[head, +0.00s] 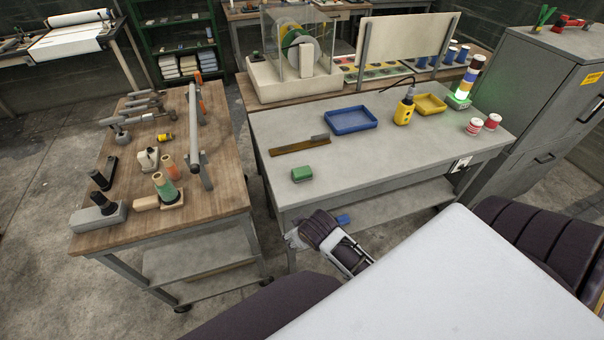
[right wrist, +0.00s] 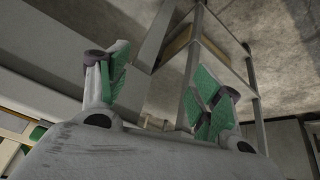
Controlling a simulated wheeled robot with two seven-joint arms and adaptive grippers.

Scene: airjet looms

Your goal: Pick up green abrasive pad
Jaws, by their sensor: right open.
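The green abrasive pad (head: 302,173) is a small green block on the grey worktable (head: 365,160), near its front left corner. My right gripper (right wrist: 160,95) is open in the right wrist view, with green-lined fingers set wide apart and nothing between them. In the head view, one of my wrists (head: 335,240) shows below the front edge of the grey table, apart from the pad. Its fingers are not clear there, and I cannot tell for sure which arm it is. No left gripper can be made out.
A wooden cart (head: 225,180) with tools stands left, across a narrow gap. A grey cabinet (head: 540,100) stands right.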

